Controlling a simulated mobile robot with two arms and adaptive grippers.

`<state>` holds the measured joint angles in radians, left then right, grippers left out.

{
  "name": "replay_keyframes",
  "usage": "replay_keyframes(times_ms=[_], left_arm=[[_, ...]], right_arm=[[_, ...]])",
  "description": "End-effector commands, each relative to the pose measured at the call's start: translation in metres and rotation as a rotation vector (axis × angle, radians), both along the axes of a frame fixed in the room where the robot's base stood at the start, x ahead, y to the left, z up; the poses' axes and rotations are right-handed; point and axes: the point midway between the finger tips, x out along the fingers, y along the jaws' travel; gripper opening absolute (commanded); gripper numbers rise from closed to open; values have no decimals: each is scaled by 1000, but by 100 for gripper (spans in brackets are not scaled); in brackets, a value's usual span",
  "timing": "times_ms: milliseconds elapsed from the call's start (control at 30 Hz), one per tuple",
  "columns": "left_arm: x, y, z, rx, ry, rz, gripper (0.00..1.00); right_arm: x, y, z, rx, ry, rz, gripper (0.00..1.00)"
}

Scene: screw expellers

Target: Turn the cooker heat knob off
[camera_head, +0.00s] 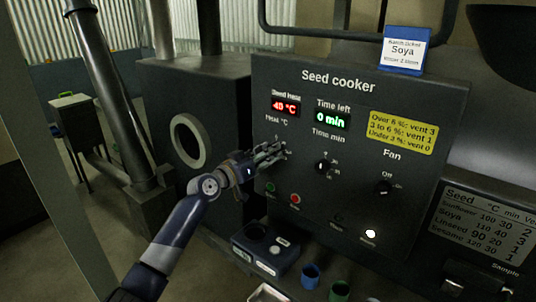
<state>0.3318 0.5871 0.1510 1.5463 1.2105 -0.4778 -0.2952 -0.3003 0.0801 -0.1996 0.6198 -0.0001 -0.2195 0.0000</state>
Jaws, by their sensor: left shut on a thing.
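The seed cooker (340,88) is a dark upright panel in the head view. Its red display reads about 40 °C and its green display reads 0 min. My left gripper (278,151) is at the heat dial below the red display, shut on the heat knob. The fingers hide most of the knob, so its pointer cannot be read. The time knob (322,167) is to the right of the gripper, apart from it. The fan knob (385,188) is farther right. My right gripper is not in view.
Green (270,187) and red (295,198) buttons sit just below the gripper. A lit white lamp (370,233) is lower right. A dark scale-like box (265,248), a blue cup (310,276) and a green cup (340,291) stand below. A Soya card (404,50) stands on top.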

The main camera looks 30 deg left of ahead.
Motion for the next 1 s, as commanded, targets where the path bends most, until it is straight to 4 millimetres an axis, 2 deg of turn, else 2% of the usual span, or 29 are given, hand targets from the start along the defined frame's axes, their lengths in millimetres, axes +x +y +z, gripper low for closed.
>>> replay_keyframes(times_ms=[467, 1000], left_arm=[[0, -1, 0, -429, 32, 1, 9], [0, -2, 2, -943, 71, 0, 9]], right_arm=[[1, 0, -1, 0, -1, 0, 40], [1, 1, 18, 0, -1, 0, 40]])
